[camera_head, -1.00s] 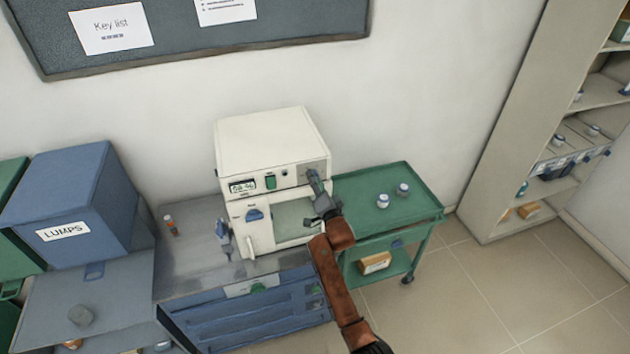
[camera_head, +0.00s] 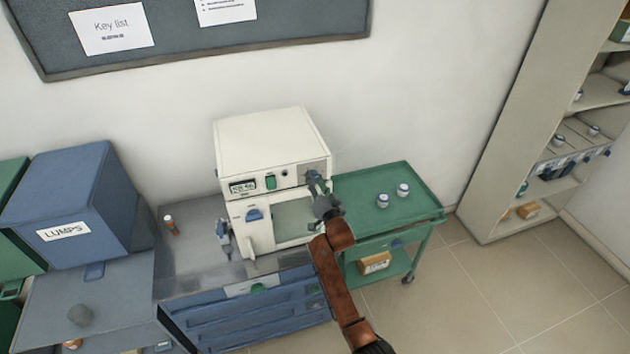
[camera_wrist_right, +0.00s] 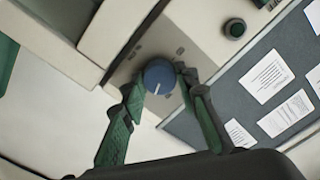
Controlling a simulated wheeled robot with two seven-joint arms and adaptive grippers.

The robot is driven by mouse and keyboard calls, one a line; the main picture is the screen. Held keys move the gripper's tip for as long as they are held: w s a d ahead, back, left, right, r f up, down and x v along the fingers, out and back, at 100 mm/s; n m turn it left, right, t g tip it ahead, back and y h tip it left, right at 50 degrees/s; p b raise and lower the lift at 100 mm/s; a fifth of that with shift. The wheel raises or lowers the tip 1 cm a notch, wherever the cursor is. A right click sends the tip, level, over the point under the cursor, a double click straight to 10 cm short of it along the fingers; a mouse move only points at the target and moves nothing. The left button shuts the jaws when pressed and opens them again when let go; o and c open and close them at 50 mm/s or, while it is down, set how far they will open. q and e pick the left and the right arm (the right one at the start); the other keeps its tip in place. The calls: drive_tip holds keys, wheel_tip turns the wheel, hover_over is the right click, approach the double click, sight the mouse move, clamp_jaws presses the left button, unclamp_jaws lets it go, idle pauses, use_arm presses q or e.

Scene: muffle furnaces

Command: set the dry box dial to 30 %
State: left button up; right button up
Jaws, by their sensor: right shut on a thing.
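The dry box (camera_head: 270,150) is a cream cabinet with a small display (camera_head: 242,186) and a windowed door, standing on a grey worktop. Its blue dial (camera_wrist_right: 160,76) with a white pointer line shows in the right wrist view. Marks around the dial are too blurred to read. My right gripper (camera_wrist_right: 163,82) has its green-padded fingers on both sides of the dial and is shut on it. In the head view the right gripper (camera_head: 316,186) is at the upper right of the front panel and mostly hides the dial. My left gripper is not in view.
A green trolley (camera_head: 425,205) with two small jars (camera_head: 383,200) stands right of the dry box. A blue bin (camera_head: 80,200) labelled LUMPS stands to the left. A small orange-brown bottle (camera_head: 171,225) is on the worktop (camera_head: 195,250). A shelf unit (camera_head: 500,170) stands at the far right.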

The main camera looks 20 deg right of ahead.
drive_tip(key=n, duration=0.3)
drive_tip(key=shift+n, duration=2.1)
drive_tip(key=o, duration=1.1)
drive_tip(key=shift+o, duration=0.2)
drive_tip(key=s, duration=1.2)
drive_tip(key=shift+d, duration=0.2)
